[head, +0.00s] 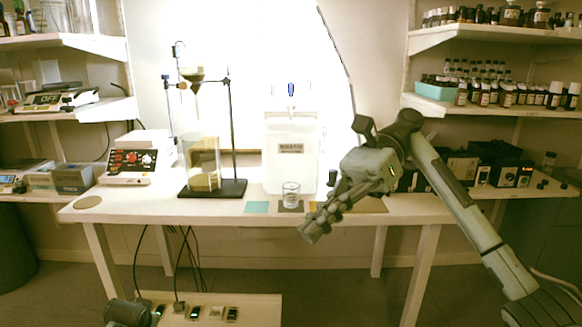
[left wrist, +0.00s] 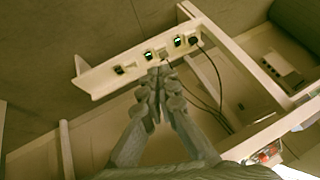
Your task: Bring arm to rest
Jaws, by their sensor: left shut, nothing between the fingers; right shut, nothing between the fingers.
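My right gripper (head: 308,232) is shut and empty. It hangs in front of the table's front edge, right of the glass beaker, with its fingers pointing down and left. My right arm comes in from the lower right. My left gripper shows in the left wrist view (left wrist: 157,72), shut with nothing between its fingers. Its tips point at a low shelf with small devices, and I cannot tell the distance. In the head view only a dark part of what looks like my left arm shows at the bottom left; the left fingers are not seen there.
The table (head: 130,205) bears a glass beaker (head: 291,195), a white container (head: 290,150), a stand with a funnel (head: 230,130) and a device with red knobs (head: 132,160). Bottle shelves (head: 490,112) stand at the right. A low shelf (head: 262,308) is below the table.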

